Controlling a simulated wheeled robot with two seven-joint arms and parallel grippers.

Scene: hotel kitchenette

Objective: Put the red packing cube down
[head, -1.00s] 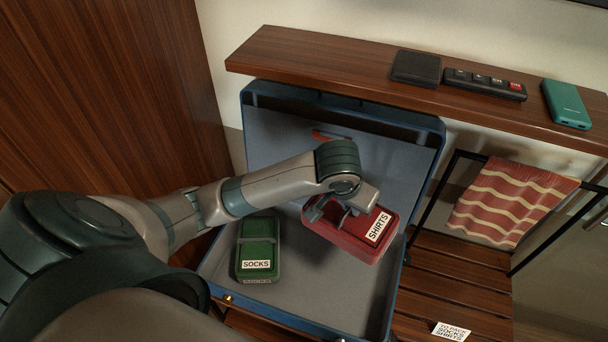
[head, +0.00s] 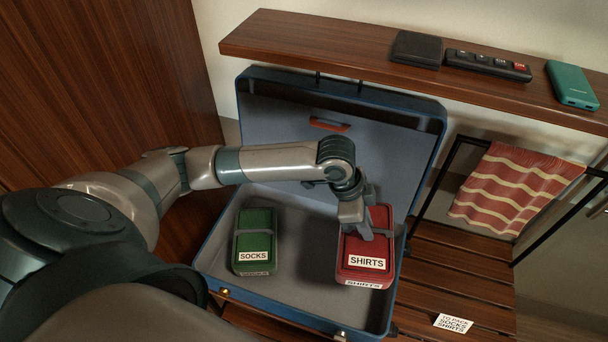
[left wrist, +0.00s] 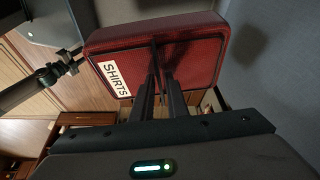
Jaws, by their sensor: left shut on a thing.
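The red packing cube (head: 366,257), labelled SHIRTS, is in the right part of the open blue suitcase (head: 213,262). My left gripper (head: 357,232) is shut on the cube from above, at its middle. In the left wrist view, the cube (left wrist: 200,60) fills the upper middle and the two fingers (left wrist: 158,85) meet its near face. The head view does not clearly show whether the cube touches the suitcase floor. The green packing cube (head: 256,240), labelled SOCKS, lies in the suitcase to the left, apart from the red one. My right gripper is not in view.
The suitcase lid stands open behind, below a wooden shelf (head: 330,47) with a dark wallet (head: 417,48), a remote (head: 487,65) and a teal power bank (head: 572,84). A striped towel (head: 515,190) hangs at right. A printed card (head: 453,323) lies on the slatted rack (head: 455,262).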

